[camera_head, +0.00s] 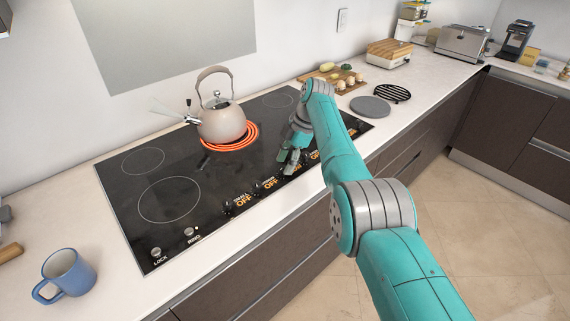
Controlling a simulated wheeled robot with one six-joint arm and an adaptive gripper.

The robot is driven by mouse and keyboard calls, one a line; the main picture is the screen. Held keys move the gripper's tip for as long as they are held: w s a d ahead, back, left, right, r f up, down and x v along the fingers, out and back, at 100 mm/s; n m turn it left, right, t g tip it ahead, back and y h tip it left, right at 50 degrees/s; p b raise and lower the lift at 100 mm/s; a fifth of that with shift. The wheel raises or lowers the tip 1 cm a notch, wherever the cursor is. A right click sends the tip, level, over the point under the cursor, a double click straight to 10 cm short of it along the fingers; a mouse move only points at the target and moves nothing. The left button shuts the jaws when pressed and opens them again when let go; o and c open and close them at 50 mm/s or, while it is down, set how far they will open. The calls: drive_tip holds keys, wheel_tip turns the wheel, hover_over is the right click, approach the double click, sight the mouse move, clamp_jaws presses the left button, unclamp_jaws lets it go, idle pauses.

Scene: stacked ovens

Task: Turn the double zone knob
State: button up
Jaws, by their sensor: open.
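A black glass cooktop (190,165) lies in the white counter. Along its front edge are several small dark knobs, such as one front knob (228,206) and another (258,189), beside orange "OFF" displays. Two light round controls (189,231) sit at the near left corner; one label reads "LOCK", the other is too small to read surely. I cannot tell which control is the double zone knob. My gripper (288,161) is open, pointing down over the right part of the knob row. The gripper and my arm hide some knobs there; contact cannot be told.
A kettle (221,122) stands on a glowing red burner (246,141) behind my gripper. A blue mug (66,271) is at the near left. Dark round trivets (370,106) and a food board (335,77) lie to the right. The cooktop's left half is clear.

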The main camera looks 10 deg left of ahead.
drive_tip(key=v, duration=0.6)
drive_tip(key=shift+r, duration=0.2)
drive_tip(key=shift+w+d, duration=0.1)
